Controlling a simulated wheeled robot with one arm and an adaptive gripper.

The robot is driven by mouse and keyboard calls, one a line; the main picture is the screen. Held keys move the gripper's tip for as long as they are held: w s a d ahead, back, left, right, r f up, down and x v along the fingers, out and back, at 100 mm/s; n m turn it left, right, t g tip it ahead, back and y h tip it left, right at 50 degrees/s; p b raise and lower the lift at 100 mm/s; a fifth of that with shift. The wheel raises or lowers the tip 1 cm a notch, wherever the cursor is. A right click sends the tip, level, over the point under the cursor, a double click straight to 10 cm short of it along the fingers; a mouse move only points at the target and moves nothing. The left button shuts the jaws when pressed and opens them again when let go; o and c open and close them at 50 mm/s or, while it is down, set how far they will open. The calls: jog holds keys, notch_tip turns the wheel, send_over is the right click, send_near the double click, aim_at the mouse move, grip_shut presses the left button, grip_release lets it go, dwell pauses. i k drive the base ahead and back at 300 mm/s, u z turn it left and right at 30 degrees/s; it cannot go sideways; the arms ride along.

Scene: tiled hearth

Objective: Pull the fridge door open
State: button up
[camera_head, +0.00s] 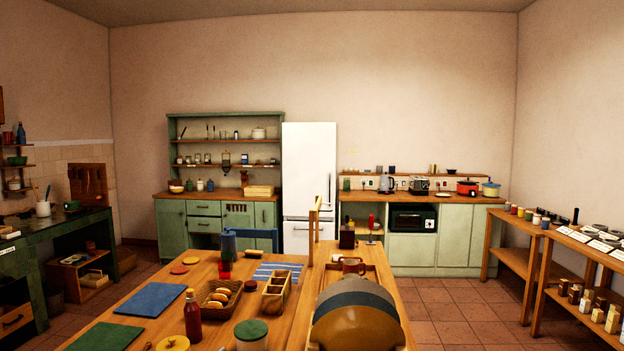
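The white fridge (305,165) stands against the back wall, between the green dresser and the low counter. Its tall upper door looks shut, and a slim vertical handle (330,188) shows near that door's right edge. A seam separates it from a lower door (296,236), which also looks shut. The lower front is partly hidden by things at the table. My gripper is not in view, and nothing is seen touching the fridge.
A wooden table (218,272) with a blue mat (150,299), a basket and bottles fills the foreground before the fridge. The green dresser (172,228) stands left, the counter (456,236) right. Tiled floor (450,313) is open between table and right-hand shelves (515,259).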

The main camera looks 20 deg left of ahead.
aim_at(309, 150)
jog(key=z, duration=0.55)
jog(key=i, duration=3.5)
jog(key=u, duration=1.3)
jog(key=i, duration=5.4)
jog(key=u, duration=0.05)
